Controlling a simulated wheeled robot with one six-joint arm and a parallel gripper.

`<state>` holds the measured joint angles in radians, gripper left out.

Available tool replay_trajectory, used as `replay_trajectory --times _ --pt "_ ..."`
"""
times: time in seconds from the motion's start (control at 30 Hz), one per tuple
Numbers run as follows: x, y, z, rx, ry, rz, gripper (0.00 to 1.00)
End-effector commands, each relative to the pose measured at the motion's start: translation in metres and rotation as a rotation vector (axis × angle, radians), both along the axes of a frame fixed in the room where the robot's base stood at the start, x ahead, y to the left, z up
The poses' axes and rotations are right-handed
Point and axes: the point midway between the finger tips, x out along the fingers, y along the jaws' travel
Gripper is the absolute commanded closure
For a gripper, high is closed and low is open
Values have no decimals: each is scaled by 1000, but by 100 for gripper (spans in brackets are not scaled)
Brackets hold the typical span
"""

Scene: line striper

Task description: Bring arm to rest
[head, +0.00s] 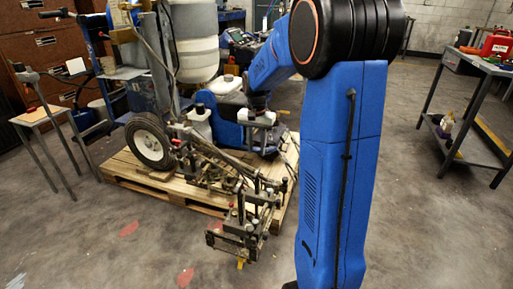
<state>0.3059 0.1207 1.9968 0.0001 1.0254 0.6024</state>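My blue arm (340,170) stands large in the right middle of the head view, with a thick black joint at its top. A shorter blue link (268,62) runs from that joint down to the left, away from the camera. A small dark and grey end piece below it, in front of the line striper, looks like my gripper (257,118). It is too small and cluttered to tell whether its fingers are open or shut. I see nothing clearly held. The line striper (198,48) has a white tank, a black tire and a metal frame.
The striper stands on a wooden pallet (190,197). A small wooden-topped table (40,115) is at left, near brown drawers (60,58). A metal cart (478,62) with a red case (497,44) is at right. The concrete floor in front and between arm and cart is clear.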

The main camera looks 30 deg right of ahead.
Motion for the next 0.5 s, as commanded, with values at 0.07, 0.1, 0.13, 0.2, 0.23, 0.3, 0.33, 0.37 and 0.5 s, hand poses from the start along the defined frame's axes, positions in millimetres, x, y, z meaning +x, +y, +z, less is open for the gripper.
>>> replay_trajectory --times 0.07,0.1,0.13,0.2,0.23,0.3,0.33,0.37,0.5 --pt "0 0 0 0 0 0 69" --pt "0 0 0 0 0 0 69" --pt "0 0 0 0 0 0 69" --pt "0 0 0 0 0 0 69" --pt "0 0 0 0 0 0 69" --pt "0 0 0 0 0 0 69" --pt "0 0 0 0 0 0 69" --pt "0 0 0 -1 -1 1 69" --pt "-9 9 9 -5 -15 29 69"
